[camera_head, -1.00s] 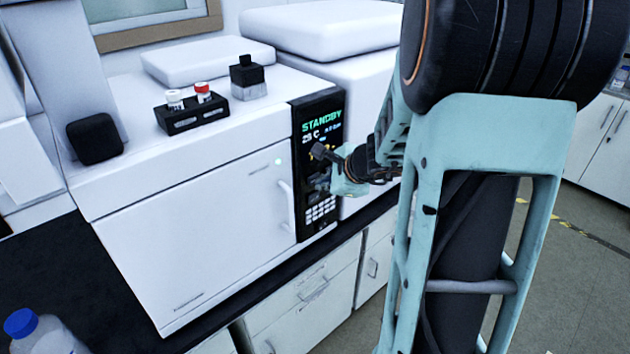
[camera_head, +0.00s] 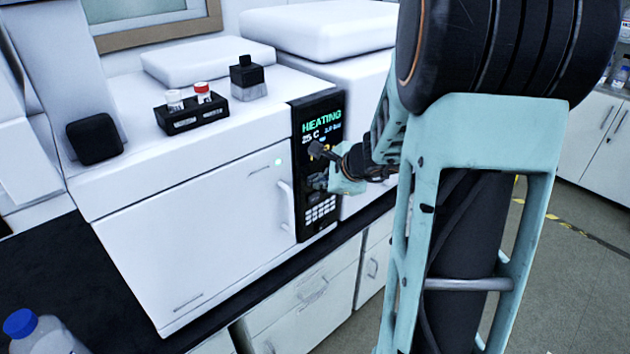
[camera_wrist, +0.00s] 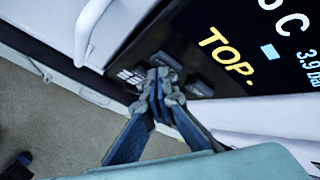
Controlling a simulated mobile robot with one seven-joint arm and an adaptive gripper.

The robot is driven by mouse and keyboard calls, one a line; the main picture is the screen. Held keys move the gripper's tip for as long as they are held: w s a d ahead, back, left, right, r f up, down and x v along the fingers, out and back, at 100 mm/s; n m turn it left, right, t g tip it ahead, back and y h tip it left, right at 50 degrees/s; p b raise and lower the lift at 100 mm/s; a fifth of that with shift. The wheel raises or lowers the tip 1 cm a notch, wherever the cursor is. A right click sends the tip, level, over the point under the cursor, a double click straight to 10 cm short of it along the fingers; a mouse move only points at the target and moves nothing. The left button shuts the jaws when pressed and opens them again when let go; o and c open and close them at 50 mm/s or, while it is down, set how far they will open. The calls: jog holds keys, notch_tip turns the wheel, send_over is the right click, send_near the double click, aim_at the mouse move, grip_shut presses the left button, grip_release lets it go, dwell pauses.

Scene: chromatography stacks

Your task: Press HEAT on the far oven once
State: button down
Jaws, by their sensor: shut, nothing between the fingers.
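A white oven (camera_head: 190,225) stands on the bench with a black control panel (camera_head: 318,118) at its right front edge. Its screen reads HEATING in green, with 25 C below. In the wrist view the screen (camera_wrist: 235,45) shows a yellow "TOP". Dark keys (camera_wrist: 200,88) and a pale keypad (camera_wrist: 130,76) sit beside the screen. My gripper (camera_head: 320,180) is shut and empty at the panel, below the screen. In the wrist view my gripper (camera_wrist: 160,80) has its fingertips over a dark key; I cannot tell whether they touch. The HEAT label is not readable.
A black vial rack (camera_head: 192,118) and a small dark-topped bottle (camera_head: 247,78) stand on the oven. A second white unit (camera_head: 365,75) stands close on the right. A blue-capped bottle (camera_head: 40,335) is at the lower left. Floor shows at the right.

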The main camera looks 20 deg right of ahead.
dwell(0.4)
jog(key=shift+s+d+b, duration=0.25)
jog(key=shift+s+b, duration=0.05)
jog(key=shift+s, duration=0.5)
jog(key=s, duration=0.1)
jog(key=s+d, duration=0.1)
jog(key=s, duration=0.1)
jog(key=s+b, duration=0.1)
jog(key=shift+s+d, duration=0.35)
jog(key=shift+s, duration=0.05)
dwell(0.4)
